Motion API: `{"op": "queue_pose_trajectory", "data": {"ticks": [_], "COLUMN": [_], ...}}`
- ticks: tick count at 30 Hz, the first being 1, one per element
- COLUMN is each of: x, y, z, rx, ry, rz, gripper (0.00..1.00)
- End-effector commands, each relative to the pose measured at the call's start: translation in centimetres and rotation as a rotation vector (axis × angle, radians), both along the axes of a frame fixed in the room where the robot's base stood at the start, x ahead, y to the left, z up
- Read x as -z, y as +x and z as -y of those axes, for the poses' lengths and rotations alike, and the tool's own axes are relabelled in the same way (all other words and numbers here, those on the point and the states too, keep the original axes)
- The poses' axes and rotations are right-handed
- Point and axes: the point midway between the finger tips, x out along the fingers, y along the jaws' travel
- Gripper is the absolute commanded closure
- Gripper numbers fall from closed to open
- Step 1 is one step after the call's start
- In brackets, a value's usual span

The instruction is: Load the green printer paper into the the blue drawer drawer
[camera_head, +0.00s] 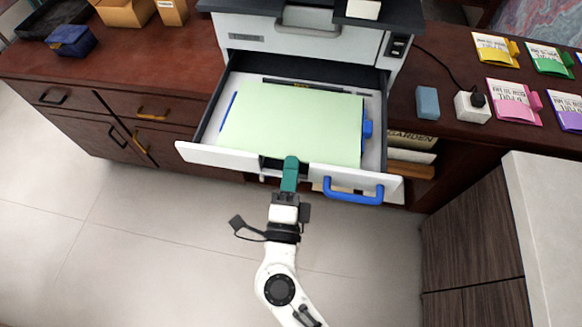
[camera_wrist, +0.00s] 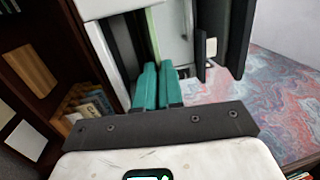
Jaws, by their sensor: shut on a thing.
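The green printer paper (camera_head: 292,120) lies flat in the open drawer (camera_head: 220,156), between a blue guide on the left and another on the right. The drawer has a white front with a blue handle (camera_head: 353,192) at its right. My gripper (camera_head: 290,164) reaches in at the gap in the middle of the drawer front, its teal fingers shut on the paper's front edge. In the wrist view the teal fingers (camera_wrist: 158,84) are close together, and a thin green strip of paper (camera_wrist: 153,32) shows just beyond them. The exact grip is partly hidden.
The printer body (camera_head: 285,35) stands above the drawer. A blue block (camera_head: 427,103), a white adapter (camera_head: 472,107) and several colored paper packs (camera_head: 515,102) lie to the right. Cardboard boxes (camera_head: 125,12) stand at the back left. The floor (camera_head: 150,235) in front is clear.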

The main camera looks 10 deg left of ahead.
Motion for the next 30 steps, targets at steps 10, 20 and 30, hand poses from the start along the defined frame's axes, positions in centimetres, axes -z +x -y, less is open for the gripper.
{"op": "queue_pose_trajectory", "data": {"ticks": [10, 20, 30], "x": [0.7, 1.5, 2.1], "y": [0.0, 0.0, 0.0], "z": [0.0, 0.0, 0.0], "rx": [0.001, 0.001, 0.001], "ry": [0.001, 0.0, 0.0], "rz": [0.002, 0.002, 0.002], "gripper": [1.0, 1.0, 0.92]}}
